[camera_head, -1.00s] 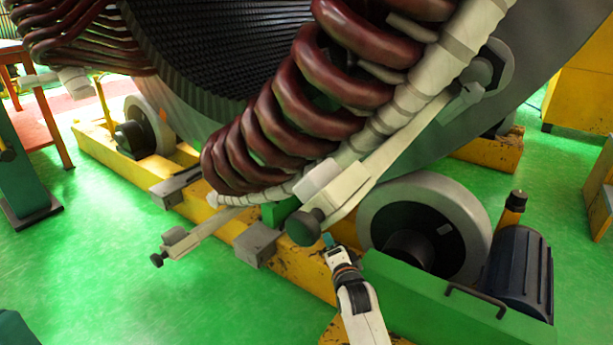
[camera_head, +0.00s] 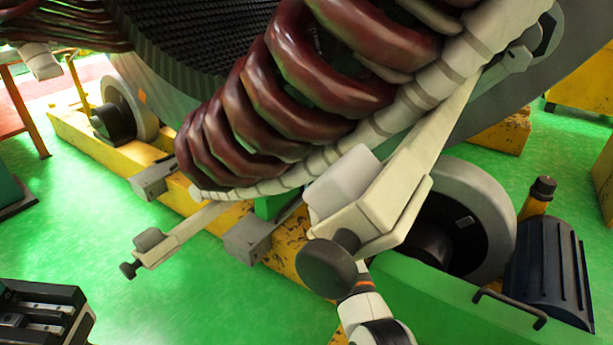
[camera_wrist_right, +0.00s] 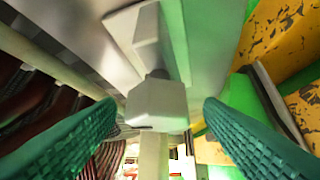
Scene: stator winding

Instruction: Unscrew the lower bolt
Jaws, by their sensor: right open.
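A dark round-headed bolt (camera_head: 326,268) sits at the lower end of the pale clamp bracket (camera_head: 385,205) on the stator's winding rim. In the right wrist view, a grey faceted block (camera_wrist_right: 157,106), perhaps a bolt head, lies between the two teal ridged fingers of my right gripper (camera_wrist_right: 160,112). These fingers are apart, with visible gaps to the block.
A second bracket with a small dark knob (camera_head: 130,270) projects left over open green floor. A large roller wheel (camera_head: 485,215), a green housing (camera_head: 440,300) and a dark motor (camera_head: 550,255) crowd the right. Thick red-brown coils (camera_head: 300,70) hang above.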

